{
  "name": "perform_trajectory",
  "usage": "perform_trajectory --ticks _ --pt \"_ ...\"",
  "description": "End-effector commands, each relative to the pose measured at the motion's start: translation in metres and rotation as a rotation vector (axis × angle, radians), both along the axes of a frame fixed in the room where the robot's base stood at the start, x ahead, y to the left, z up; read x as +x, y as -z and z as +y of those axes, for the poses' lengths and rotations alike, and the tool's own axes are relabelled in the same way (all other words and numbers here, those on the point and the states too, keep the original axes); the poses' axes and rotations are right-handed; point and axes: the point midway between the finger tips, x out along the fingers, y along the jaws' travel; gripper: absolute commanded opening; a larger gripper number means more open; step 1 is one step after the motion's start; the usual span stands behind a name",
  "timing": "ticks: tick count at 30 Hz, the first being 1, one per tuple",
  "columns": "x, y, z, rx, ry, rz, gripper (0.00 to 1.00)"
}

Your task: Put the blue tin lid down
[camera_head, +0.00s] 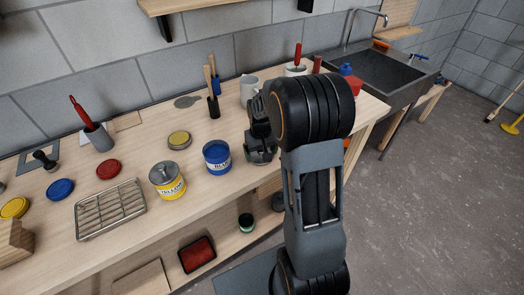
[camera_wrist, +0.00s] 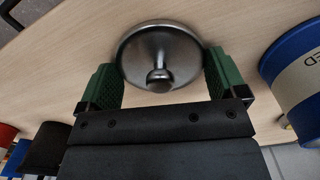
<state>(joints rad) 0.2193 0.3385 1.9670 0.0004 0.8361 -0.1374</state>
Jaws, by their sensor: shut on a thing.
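My gripper (camera_head: 262,150) is shut on a round grey metal lid with a knob, seen in the wrist view (camera_wrist: 160,42) between the two green fingers. I take it as the blue tin's lid, though it shows no blue. The bench is behind it; I cannot tell whether it touches the wood. The blue tin (camera_head: 217,158) stands uncovered just left of my gripper, with blue inside. It also shows at the right of the wrist view (camera_wrist: 292,80).
The yellow tin (camera_head: 168,183) has a similar grey lid on. A wire rack (camera_head: 110,208), a blue disc (camera_head: 60,189), a red disc (camera_head: 108,168) and a yellow disc (camera_head: 180,139) lie to the left. A mug (camera_head: 249,88) stands behind. Bare bench lies in front of the blue tin.

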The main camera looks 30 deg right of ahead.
Motion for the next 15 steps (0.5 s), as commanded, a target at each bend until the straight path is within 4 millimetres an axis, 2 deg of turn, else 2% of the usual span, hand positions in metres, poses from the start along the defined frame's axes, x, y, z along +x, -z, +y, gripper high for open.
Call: perform_trajectory --ticks 4,5,7,15 --pt "0.0 0.0043 0.0 0.0 0.0 0.0 0.68" --pt "0.0 0.0042 0.0 0.0 0.0 0.0 0.92" --pt "0.0 0.0032 0.0 0.0 0.0 0.0 0.98" --pt "0.0001 0.0008 0.0 0.0 0.0 0.0 1.0"
